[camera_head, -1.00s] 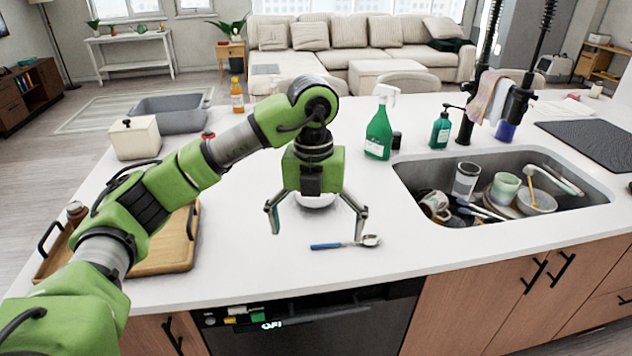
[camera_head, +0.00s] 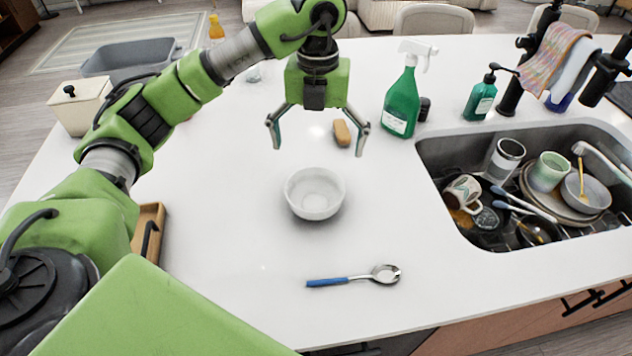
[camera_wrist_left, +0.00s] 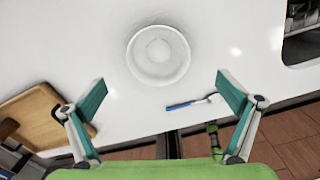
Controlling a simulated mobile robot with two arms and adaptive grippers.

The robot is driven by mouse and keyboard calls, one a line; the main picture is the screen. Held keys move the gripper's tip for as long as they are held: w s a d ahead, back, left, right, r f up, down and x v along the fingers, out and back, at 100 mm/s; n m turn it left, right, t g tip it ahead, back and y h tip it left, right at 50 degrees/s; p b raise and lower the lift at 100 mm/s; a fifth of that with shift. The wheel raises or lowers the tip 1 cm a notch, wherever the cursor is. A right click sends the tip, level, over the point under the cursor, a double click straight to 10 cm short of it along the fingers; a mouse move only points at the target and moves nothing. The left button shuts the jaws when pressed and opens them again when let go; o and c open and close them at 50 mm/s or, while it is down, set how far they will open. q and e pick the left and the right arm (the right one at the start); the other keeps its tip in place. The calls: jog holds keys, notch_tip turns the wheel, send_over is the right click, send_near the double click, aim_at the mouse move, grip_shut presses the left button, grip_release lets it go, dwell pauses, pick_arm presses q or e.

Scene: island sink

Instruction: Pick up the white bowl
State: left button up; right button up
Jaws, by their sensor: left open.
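The white bowl (camera_head: 315,194) stands upright and looks empty on the white counter, in the middle of the head view. It also shows in the left wrist view (camera_wrist_left: 158,55), beyond and between the fingers. My left gripper (camera_head: 317,146) is open and empty. In the head view its fingers appear above and behind the bowl, apart from it. In the left wrist view the open fingers (camera_wrist_left: 160,103) are at either side of the lower half. My right gripper is not in view.
A blue-handled spoon (camera_head: 354,277) lies in front of the bowl. A brown sponge (camera_head: 342,133) and green spray bottle (camera_head: 402,100) are behind it. The sink (camera_head: 432,158) with dishes is at right. A wooden tray (camera_head: 150,222) is at left. Counter around the bowl is clear.

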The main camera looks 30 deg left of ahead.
pick_arm(q)
notch_tip(320, 180, down, 3)
jog(key=p, duration=0.1)
send_over(315, 202)
jog(key=f, duration=0.4)
jog(key=shift+w+d, duration=0.1)
jog(key=shift+w, duration=0.1)
jog(key=shift+f+p, duration=0.3)
jog(key=shift+f, duration=0.3)
jog(key=shift+s+f+p, duration=0.15)
jog(key=shift+f+p, duration=0.2)
jog(key=f+p, duration=0.1)
jog(key=f, duration=0.2)
jog(key=shift+s+f, duration=0.2)
jog(key=shift+f, duration=0.4)
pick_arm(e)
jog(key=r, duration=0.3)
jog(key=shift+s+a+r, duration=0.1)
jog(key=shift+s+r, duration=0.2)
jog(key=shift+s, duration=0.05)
pick_arm(q)
jog(key=shift+w+r, duration=0.1)
jog(key=c, duration=1.2)
